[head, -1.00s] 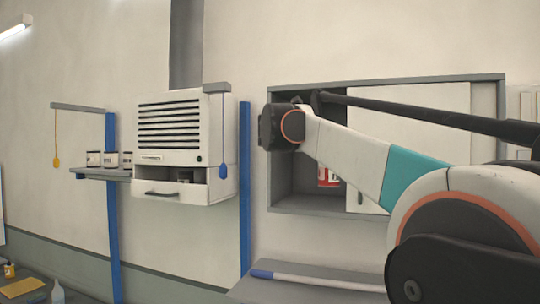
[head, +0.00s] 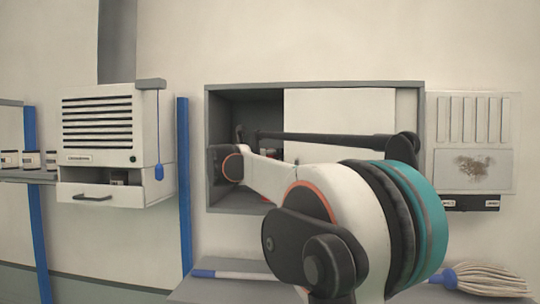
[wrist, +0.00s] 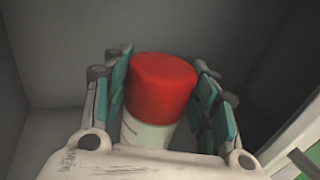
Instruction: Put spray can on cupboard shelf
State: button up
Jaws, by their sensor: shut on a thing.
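The spray can (wrist: 162,85) has a red cap and a white body, and in the wrist view it lies between the two teal-padded fingers of my gripper (wrist: 160,68), which is shut on it. Dark grey cupboard walls (wrist: 60,50) surround them. In the head view, the cupboard (head: 315,86) is a grey wall box, open on the left and covered by a white sliding door (head: 350,112) on the right. My arm reaches across its front into the opening. My fingers are hidden there. I cannot tell whether the can touches a shelf.
Small can-like shapes (head: 262,158) show partly behind my arm in the opening. A white vented unit with an open drawer (head: 115,190) hangs to the left, beside a blue post (head: 185,180). A mop (head: 485,278) lies on the grey bench below.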

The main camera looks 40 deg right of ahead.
jog(key=shift+w+d+f, duration=0.1)
jog(key=shift+f, duration=0.15)
jog(key=o, duration=1.7)
jog(key=shift+a, duration=0.2)
jog(key=b+v, duration=0.2)
jog(key=v, duration=0.9)
jog(key=shift+a, duration=0.3)
